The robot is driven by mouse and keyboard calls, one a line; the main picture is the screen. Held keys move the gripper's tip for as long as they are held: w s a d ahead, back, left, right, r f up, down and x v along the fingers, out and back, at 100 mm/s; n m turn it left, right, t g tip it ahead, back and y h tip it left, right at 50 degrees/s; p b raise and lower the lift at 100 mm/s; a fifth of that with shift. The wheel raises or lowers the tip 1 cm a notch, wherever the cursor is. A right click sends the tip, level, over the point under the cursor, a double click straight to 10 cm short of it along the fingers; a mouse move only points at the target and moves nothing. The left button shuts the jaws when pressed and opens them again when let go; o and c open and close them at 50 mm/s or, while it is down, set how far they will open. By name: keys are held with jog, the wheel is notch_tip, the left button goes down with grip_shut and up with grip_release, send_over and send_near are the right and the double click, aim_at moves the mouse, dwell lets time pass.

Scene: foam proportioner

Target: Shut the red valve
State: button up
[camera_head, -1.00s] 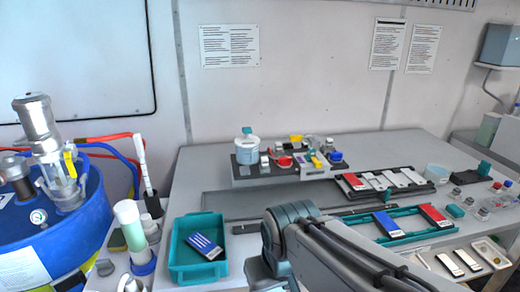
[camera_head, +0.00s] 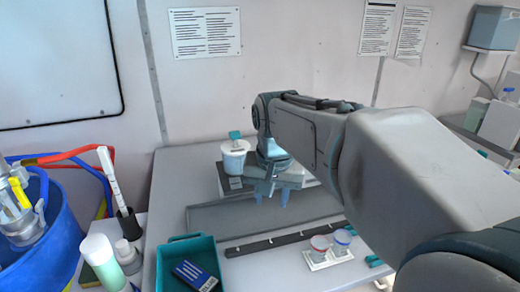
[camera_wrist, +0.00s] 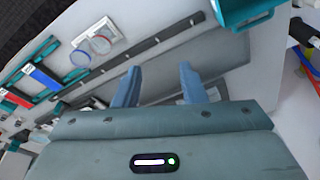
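The foam proportioner unit stands on the bench. Its white tank (camera_head: 234,160) with a teal top (camera_head: 234,134) shows at its left end in the head view. My arm and gripper cover most of the rest of the unit there, and I cannot make out the red valve in either current view. My gripper (camera_head: 271,196) points down in front of the unit, to the right of the tank. In the wrist view my gripper (camera_wrist: 158,84) has its two blue fingers apart with nothing between them.
Two clear cups with red (camera_head: 319,243) and blue (camera_head: 341,238) rims stand on a white plate (camera_head: 330,258) near a dark rail (camera_head: 278,241). A teal tray (camera_head: 180,248) is front left, with a blue barrel (camera_head: 40,235) farther left. The grey strip (camera_head: 225,217) behind the rail is clear.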

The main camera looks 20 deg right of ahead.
jog(key=w+d+r+m+g+p, duration=0.15)
jog(key=w+d+m, duration=0.25)
jog(key=w, duration=0.4)
jog(key=w+d+r+m, duration=0.25)
jog(key=w+m, duration=0.25)
jog(key=w, duration=0.3)
jog(key=w+d+r+m+g, duration=0.1)
jog(key=w+d+m, duration=0.35)
jog(key=w, duration=0.25)
notch_tip(320, 180, down, 13)
jog(key=shift+w+r, duration=0.1)
grip_shut()
